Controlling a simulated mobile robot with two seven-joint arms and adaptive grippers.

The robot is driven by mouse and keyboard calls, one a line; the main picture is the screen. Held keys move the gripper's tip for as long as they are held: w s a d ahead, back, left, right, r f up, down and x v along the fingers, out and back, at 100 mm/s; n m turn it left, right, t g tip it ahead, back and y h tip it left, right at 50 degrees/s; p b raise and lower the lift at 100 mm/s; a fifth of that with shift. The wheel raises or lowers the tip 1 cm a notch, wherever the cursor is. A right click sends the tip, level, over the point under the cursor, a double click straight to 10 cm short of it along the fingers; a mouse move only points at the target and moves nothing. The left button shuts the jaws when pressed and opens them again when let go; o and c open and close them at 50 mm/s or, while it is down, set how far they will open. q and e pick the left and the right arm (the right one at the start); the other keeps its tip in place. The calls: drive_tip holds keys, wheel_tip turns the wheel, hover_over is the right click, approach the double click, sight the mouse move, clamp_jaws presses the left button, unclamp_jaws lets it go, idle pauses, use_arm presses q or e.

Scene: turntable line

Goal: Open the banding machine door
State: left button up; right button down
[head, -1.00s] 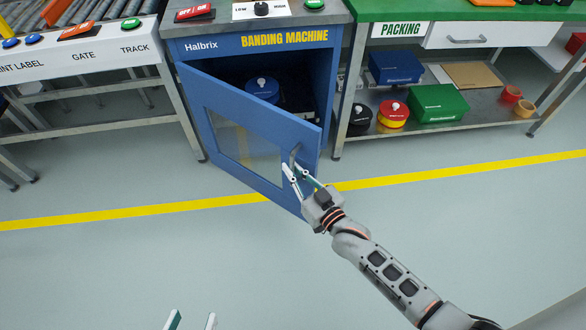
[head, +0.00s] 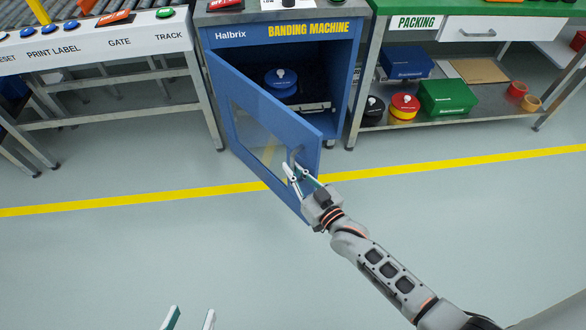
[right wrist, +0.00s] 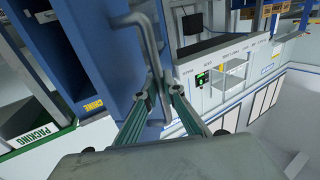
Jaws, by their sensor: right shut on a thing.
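The blue banding machine (head: 283,37) has its windowed door (head: 230,88) swung well open on its left-side hinge. The door's bar handle (head: 294,160) is near its free edge. My right gripper (head: 303,175) is at that handle, shut on it. In the right wrist view, the grey handle (right wrist: 152,45) runs down between the fingers of my right gripper (right wrist: 159,92). Inside the machine stands a blue round item (head: 281,83) with a pale knob. My left gripper (head: 190,318) shows only its fingertips at the bottom edge, apart from each other and empty.
The packing bench (head: 455,21) stands to the right, with boxes and round items on its lower shelf (head: 440,113). A control stand (head: 95,48) is at the left. The floor (head: 130,240) in front is clear, with a yellow line (head: 420,166) across it.

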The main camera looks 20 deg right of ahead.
drive_tip(key=shift+f, duration=0.15)
drive_tip(key=c, duration=2.4)
unclamp_jaws()
drive_tip(key=shift+c, duration=0.2)
drive_tip(key=v, duration=1.2)
